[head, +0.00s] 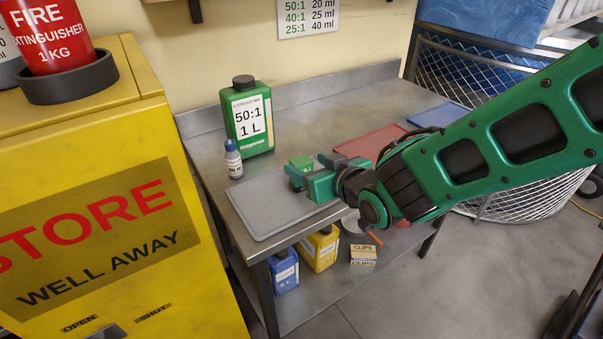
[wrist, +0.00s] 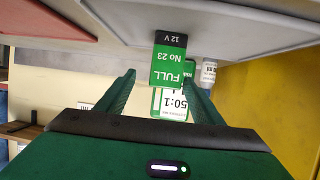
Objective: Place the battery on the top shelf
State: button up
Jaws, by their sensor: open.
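The battery (wrist: 168,66) is a green block marked FULL No 23 with a dark 12 V end. In the wrist view, which is upside down, it shows between and just beyond the spread fingertips, its dark end towards the grey mat. In the head view its green body (head: 301,163) is partly hidden by my gripper (head: 311,176), which is low over the bench. My gripper (wrist: 161,82) is open, and I see no firm contact with the battery. A shelf edge with a bracket (head: 195,10) shows at the top of the head view; its surface is out of sight.
A green 50:1 jug (head: 248,125) and small white bottle (head: 233,160) stand behind the grey mat (head: 265,212). A yellow cabinet (head: 150,110) borders the left. Containers (head: 318,250) and a clips box (head: 363,255) sit on the lower shelf. A red mat (head: 370,143) lies to the right.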

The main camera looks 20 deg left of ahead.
jog(key=shift+x, duration=0.95)
jog(key=w+a+f, duration=0.2)
jog(key=a, duration=0.1)
jog(key=shift+f, duration=0.25)
jog(key=shift+w+a+f, duration=0.15)
jog(key=shift+w+a, duration=0.2)
jog(key=c, duration=1.5)
